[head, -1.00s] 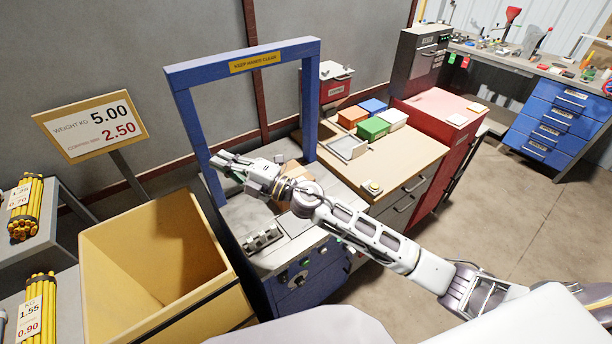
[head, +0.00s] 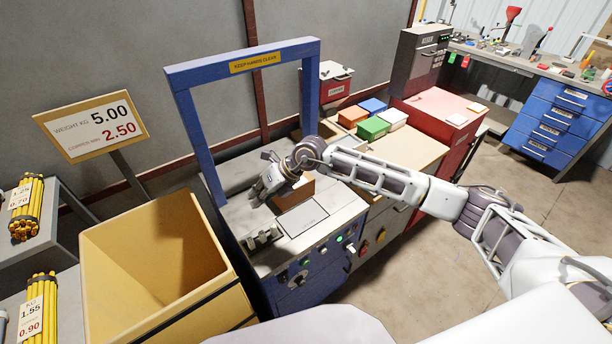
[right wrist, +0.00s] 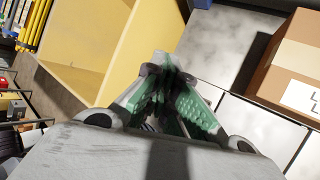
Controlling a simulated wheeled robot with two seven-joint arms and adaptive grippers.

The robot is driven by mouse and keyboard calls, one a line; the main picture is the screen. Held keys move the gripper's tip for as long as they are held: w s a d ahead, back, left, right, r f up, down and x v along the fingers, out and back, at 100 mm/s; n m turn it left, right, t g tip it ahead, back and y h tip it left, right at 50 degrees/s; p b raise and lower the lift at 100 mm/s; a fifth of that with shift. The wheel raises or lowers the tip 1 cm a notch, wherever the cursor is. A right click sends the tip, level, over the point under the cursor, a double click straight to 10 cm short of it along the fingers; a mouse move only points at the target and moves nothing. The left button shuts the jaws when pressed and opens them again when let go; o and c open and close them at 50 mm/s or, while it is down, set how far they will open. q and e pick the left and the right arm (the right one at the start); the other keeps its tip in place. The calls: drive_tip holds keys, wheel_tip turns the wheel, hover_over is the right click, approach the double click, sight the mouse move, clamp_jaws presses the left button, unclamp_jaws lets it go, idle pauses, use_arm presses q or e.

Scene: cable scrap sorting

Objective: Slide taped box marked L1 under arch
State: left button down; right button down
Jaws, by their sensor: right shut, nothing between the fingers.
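The brown cardboard box (head: 296,194) sits on the machine's grey top, just right of my right gripper and partly hidden by my wrist. In the right wrist view the box (right wrist: 290,66) is at the right edge, with a pale strip on top and a white label whose "L" shows, cut off by the frame. The blue arch (head: 205,69) stands over the back of the machine. My right gripper (head: 257,194) is shut and empty, low over the top and left of the box, apart from it. Its green-padded fingers (right wrist: 163,75) meet at the tips. My left gripper is out of view.
A deep yellow bin (head: 155,250) stands left of the machine. A small dark fixture (head: 262,238) sits at the machine's front left. Coloured boxes (head: 373,128) stand on the bench at right. A weight sign (head: 95,128) stands at left.

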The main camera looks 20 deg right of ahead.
drive_tip(key=w+d+h, duration=0.2)
drive_tip(key=d+h, duration=0.1)
drive_tip(key=d, duration=0.5)
drive_tip(key=w+d+h, duration=0.3)
drive_tip(key=d+h, duration=0.1)
drive_tip(key=d, duration=0.4)
drive_tip(key=shift+w+d+f+t, duration=0.2)
drive_tip(key=shift+f+t, duration=0.15)
drive_tip(key=shift+t, duration=0.05)
drive_tip(key=shift+f, duration=0.15)
